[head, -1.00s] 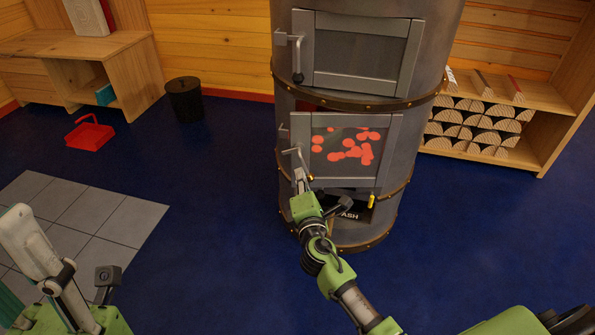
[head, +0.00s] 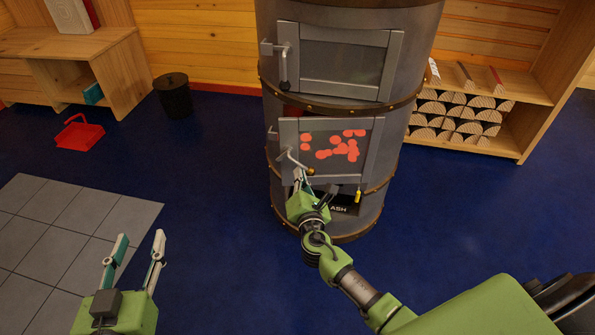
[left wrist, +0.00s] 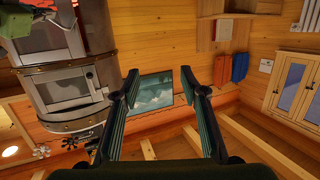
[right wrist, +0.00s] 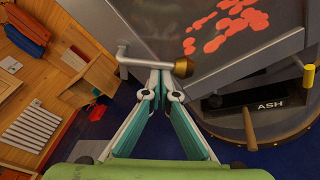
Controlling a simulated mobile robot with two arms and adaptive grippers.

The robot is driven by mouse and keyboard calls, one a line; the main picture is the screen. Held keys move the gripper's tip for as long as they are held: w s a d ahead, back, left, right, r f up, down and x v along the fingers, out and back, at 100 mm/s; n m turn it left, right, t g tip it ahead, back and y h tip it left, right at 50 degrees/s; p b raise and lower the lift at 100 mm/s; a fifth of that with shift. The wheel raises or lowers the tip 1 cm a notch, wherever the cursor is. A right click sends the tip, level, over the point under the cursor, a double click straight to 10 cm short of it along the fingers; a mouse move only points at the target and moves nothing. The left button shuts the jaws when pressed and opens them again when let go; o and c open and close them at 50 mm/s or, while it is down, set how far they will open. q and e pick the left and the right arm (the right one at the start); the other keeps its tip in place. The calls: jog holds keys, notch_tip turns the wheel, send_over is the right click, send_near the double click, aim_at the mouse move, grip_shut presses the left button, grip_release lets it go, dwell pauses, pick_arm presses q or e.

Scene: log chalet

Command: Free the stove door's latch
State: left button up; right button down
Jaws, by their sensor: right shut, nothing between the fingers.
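The grey cylindrical stove (head: 400,150) has a lower door (head: 372,155) with a window showing glowing red shapes. The door's latch lever (head: 295,159) is on its left side, slanting down to the right and ending in a brass knob (right wrist: 182,67). My right gripper (right wrist: 158,77) is shut and empty, its fingertips just under the lever, left of the knob; I cannot tell whether they touch it. In the head view the right gripper (head: 299,176) is below the lever. My left gripper (head: 140,237) is open and empty, away from the stove, at lower left.
The upper stove door (head: 345,62) has its own handle, hanging down. The ash drawer (right wrist: 265,106) is below the lower door. A firewood shelf (head: 535,90) stands right. A black bin (head: 173,97), red tray (head: 79,133) and grey tiles (head: 60,235) lie left, with clear blue floor between.

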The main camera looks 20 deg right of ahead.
aim_at(306, 157)
pick_arm(q)
jog(key=s+a+f+g+y+p, duration=0.25)
jog(key=s+f+g, duration=0.4)
jog(key=f, duration=0.35)
pick_arm(e)
jog(key=n, duration=0.1)
jog(key=d+r+n+p, duration=0.1)
jog(key=r+n+p, duration=0.1)
jog(key=shift+s+d+n+g+h, duration=0.25)
jog(key=shift+n+g+h, duration=0.05)
jog(key=shift+n+h, duration=0.1)
jog(key=shift+d+r+n+p, duration=0.1)
jog(key=shift+n+p, duration=0.2)
jog(key=shift+p, duration=0.1)
pick_arm(q)
jog(key=s+a+f+g, duration=0.1)
jog(key=s+a+g, duration=0.1)
jog(key=s, duration=0.4)
jog(key=s+a+f+g, duration=0.2)
jog(key=s+g, duration=0.1)
jog(key=s, duration=0.3)
jog(key=shift+a+f+n+y+p, duration=0.15)
jog(key=shift+f+n+y+p, duration=0.1)
jog(key=shift+n+y+p, duration=0.15)
pick_arm(e)
jog(key=shift+s+d+r, duration=0.1)
pick_arm(q)
jog(key=shift+g, duration=0.25)
jog(key=shift+w+f, duration=0.1)
jog(key=shift+f, duration=0.5)
